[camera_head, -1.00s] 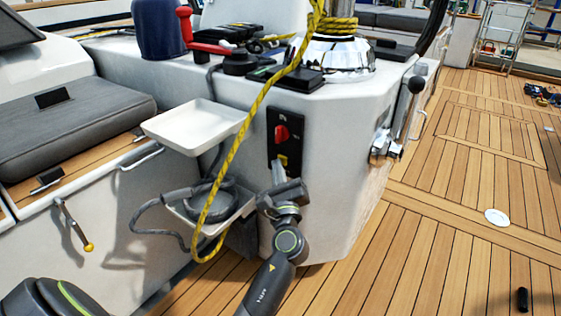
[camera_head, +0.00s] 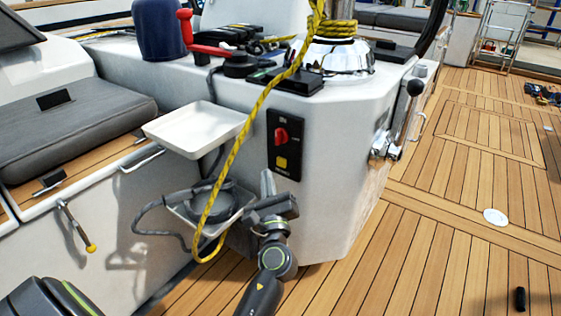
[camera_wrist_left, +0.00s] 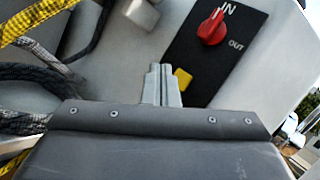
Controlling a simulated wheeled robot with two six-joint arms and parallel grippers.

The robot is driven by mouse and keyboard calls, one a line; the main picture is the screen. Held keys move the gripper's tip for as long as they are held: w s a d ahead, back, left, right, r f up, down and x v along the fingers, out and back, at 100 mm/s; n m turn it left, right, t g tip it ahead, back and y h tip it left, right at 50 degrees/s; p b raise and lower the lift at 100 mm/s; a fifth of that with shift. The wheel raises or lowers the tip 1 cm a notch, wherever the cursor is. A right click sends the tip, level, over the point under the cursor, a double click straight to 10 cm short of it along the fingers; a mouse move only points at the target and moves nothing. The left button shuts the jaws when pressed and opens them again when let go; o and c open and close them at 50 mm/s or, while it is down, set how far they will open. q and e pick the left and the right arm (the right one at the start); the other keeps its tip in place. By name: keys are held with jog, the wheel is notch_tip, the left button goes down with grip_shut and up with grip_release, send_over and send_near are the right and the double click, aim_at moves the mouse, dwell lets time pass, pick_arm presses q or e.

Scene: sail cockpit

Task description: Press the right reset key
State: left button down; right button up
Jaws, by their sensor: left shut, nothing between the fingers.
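A black panel (camera_head: 285,145) on the white console face carries a red rotary knob (camera_head: 281,136) and, below it, a square yellow key (camera_head: 282,163). The wrist view shows the knob (camera_wrist_left: 213,28) with IN and OUT labels, and the yellow key (camera_wrist_left: 183,78) just right of my fingertips. My left gripper (camera_head: 267,178) is shut and empty, pointing up, below and left of the key in the head view. The key is fully uncovered there. I cannot tell the gap in depth, but no contact shows. My right gripper is not in view.
A yellow rope (camera_head: 238,135) hangs left of the panel, beside a white tray (camera_head: 190,128). A lower tray (camera_head: 240,205) holds a grey cable coil close to my gripper. A chrome lever (camera_head: 405,125) stands on the console's right side. The teak deck at right is largely open.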

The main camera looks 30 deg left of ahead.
pick_arm(q)
jog(key=shift+s, duration=1.15)
jog(key=shift+a, duration=0.1)
